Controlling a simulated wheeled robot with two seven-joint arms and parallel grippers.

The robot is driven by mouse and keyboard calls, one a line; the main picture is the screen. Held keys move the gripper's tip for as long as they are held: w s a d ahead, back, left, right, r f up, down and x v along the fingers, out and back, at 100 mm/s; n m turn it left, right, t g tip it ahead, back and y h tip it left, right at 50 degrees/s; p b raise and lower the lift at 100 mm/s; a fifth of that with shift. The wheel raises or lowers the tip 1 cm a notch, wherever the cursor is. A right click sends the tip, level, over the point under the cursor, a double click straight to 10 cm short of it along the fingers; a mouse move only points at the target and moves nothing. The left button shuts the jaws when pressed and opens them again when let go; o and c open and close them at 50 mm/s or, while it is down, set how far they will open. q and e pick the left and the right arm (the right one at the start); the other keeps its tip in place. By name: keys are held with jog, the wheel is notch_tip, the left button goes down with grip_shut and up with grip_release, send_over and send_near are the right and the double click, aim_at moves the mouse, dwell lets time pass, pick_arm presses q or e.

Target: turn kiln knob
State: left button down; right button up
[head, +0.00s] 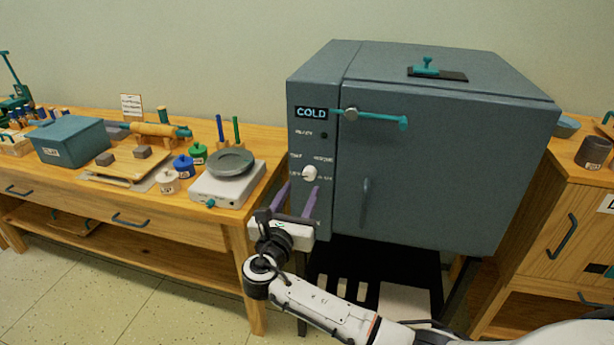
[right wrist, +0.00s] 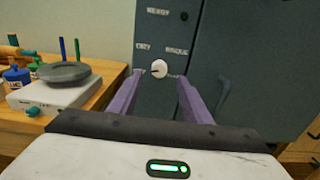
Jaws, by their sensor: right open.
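The kiln (head: 440,150) is a large grey-blue box with a teal latch handle and a display reading COLD. Its white round knob (head: 310,173) sits on the left front panel, between small printed labels. The knob also shows in the right wrist view (right wrist: 159,68), with a dark pointer mark. My right gripper (head: 303,187) is open, its two purple fingers pointing at the panel just below the knob. In the right wrist view the knob appears between and slightly beyond the fingertips (right wrist: 160,79); I cannot tell whether they touch it. My left gripper is not in view.
A wooden table (head: 130,220) left of the kiln holds a white scale (head: 228,188), several paint jars and a teal box (head: 72,142). A wooden cabinet (head: 550,235) with a dark cup (head: 593,152) stands at right. Teal latch handle (head: 375,116) juts out above right of the knob.

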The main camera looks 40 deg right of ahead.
aim_at(308, 175)
jog(key=x, duration=0.6)
jog(key=shift+w+d, duration=0.4)
jog(key=shift+d, duration=0.05)
jog(key=c, duration=1)
jog(key=shift+c, duration=0.2)
